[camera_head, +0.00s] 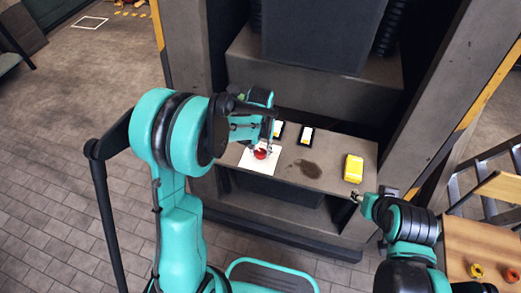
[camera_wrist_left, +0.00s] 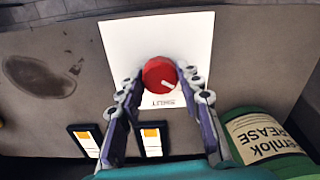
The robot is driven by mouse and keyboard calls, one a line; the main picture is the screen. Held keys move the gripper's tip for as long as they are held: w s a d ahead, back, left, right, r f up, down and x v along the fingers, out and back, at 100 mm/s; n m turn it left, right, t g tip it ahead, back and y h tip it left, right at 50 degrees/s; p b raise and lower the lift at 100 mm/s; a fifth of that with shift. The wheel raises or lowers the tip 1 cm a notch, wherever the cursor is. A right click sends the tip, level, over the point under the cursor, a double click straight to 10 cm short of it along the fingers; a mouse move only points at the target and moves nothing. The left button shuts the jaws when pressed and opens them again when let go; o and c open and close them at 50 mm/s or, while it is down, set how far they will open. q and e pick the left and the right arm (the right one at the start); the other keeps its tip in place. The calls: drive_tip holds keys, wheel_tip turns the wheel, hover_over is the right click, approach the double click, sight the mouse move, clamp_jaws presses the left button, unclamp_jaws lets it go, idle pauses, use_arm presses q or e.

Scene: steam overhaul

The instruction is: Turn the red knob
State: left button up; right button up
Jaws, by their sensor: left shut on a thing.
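The red knob (camera_head: 261,153) sits on a white square plate (camera_head: 247,163) on the grey ledge (camera_head: 345,152). My left gripper (camera_head: 267,147) is over the plate. In the left wrist view my left gripper's fingers (camera_wrist_left: 160,88) are on either side of the knob, shut on it. My right gripper (camera_head: 357,197) is beside the ledge's right front corner, away from the knob; its fingers are too small to judge.
A green grease container (camera_wrist_left: 262,145) lies close to my left gripper's right finger. A dark stain (camera_head: 308,168) and a yellow block (camera_head: 353,168) are on the ledge's right part.

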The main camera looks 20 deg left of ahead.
sight(260, 152)
use_arm(q)
drive_tip(key=shift+n, duration=0.4)
drive_tip(key=o, duration=1.2)
drive_tip(key=shift+c, duration=0.2)
wheel_tip(260, 152, up, 12)
